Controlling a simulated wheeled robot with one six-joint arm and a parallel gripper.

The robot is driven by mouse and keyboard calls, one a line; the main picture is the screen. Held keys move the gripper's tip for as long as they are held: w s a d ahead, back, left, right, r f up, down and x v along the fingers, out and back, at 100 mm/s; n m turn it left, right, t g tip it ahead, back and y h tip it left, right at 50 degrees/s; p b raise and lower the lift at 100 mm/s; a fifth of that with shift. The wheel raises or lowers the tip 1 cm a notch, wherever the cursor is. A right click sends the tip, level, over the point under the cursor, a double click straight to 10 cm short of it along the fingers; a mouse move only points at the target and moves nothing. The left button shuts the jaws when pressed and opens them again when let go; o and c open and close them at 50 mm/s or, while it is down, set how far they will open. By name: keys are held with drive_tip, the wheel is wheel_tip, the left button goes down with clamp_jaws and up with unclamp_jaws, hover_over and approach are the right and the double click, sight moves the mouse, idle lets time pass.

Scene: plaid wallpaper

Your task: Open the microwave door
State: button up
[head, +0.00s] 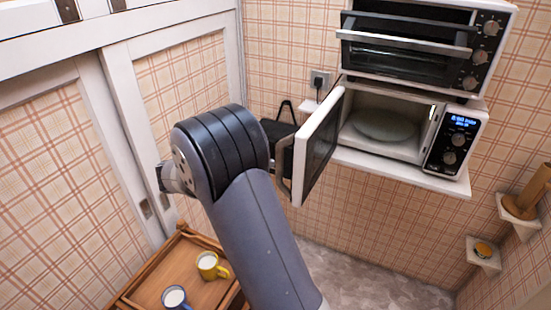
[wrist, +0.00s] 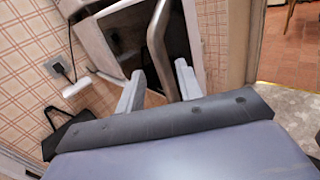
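The white microwave (head: 455,142) sits on a wall shelf at the right of the head view, with a lit blue display. Its door (head: 318,147) stands wide open, swung out to the left, and the inside with its round plate (head: 383,124) shows. The curved door handle (head: 284,168) is on the door's outer side. In the wrist view the handle (wrist: 157,45) passes between the two fingers of my gripper (wrist: 160,73). The fingers are apart, with a gap visible between the left finger and the handle.
A toaster oven (head: 405,45) stands above the microwave. A black bag (head: 277,133) is behind the door, near a wall socket (head: 320,78). A wooden tray table (head: 150,292) with a yellow mug (head: 209,264) and a blue mug (head: 175,297) is below left. Floor (head: 370,272) is clear below the microwave.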

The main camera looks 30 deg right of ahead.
drive_tip(key=v, duration=0.6)
drive_tip(key=shift+b, duration=0.4)
drive_tip(key=p, duration=0.2)
hover_over(279, 180)
drive_tip(key=shift+w, duration=0.45)
drive_tip(key=shift+d, duration=0.25)
drive_tip(key=shift+f, duration=0.1)
drive_tip(key=shift+s, duration=0.3)
drive_tip(key=shift+w, duration=0.1)
